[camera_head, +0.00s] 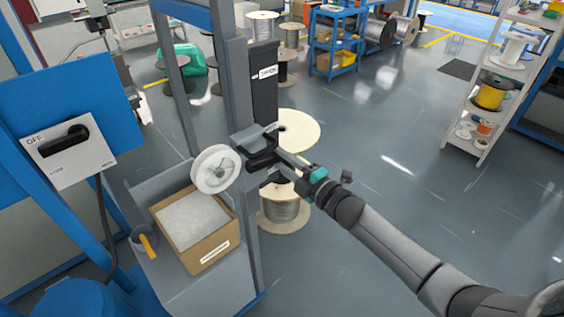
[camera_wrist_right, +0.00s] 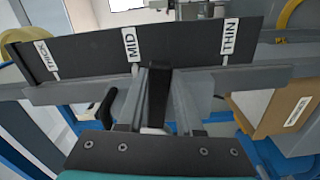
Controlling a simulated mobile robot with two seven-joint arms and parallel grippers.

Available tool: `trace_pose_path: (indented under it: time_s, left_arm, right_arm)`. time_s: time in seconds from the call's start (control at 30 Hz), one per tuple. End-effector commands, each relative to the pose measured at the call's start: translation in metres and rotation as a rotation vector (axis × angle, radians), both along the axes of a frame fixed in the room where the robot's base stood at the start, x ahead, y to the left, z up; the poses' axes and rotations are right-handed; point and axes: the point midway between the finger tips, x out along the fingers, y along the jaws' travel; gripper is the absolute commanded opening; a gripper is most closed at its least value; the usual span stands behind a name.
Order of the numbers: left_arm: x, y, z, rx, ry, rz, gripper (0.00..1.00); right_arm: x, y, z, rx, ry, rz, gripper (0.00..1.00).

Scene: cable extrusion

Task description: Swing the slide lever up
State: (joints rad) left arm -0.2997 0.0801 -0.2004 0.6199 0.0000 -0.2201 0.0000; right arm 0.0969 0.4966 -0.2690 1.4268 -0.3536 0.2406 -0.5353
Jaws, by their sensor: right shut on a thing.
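The slide lever (camera_wrist_right: 157,98) shows in the right wrist view as a dark upright bar below a dark plate (camera_wrist_right: 90,52) labelled THICK, MID and THIN. It stands between the MID and THIN labels. My right gripper (camera_wrist_right: 160,78) is shut on it, one finger on each side. In the head view my right gripper (camera_head: 268,160) reaches in from the right to the dark bracket on the grey post, just right of a white wheel (camera_head: 208,181). There my fingers and the bracket hide most of the lever. My left gripper is not in view.
A cardboard box (camera_head: 222,246) sits on a grey shelf below the wheel. A blue frame with an OFF switch box (camera_head: 88,157) is at left. Spools (camera_head: 284,218) stand behind my gripper. The floor (camera_head: 385,130) at right is clear before a shelf rack.

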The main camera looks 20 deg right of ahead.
Motion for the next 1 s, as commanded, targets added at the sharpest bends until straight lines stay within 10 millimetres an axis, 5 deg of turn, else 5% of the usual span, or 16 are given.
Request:
trace_pose_path:
  time_s: [0.53,0.57,0.8,1.0]
  left_arm:
    - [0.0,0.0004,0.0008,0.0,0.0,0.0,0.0]
    - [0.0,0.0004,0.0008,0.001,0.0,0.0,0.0]
    - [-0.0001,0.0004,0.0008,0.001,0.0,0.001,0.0]
    - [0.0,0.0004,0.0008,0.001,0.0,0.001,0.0]
  right_arm:
    - [0.0005,0.0003,0.004,-0.03,-0.016,0.002,0.0]
    - [0.0006,0.0003,0.0041,-0.03,-0.016,0.002,0.36]
    - [0.0004,0.0,0.0032,-0.027,-0.013,0.001,0.63]
    - [0.0001,-0.0001,0.0024,-0.026,-0.011,0.001,0.65]
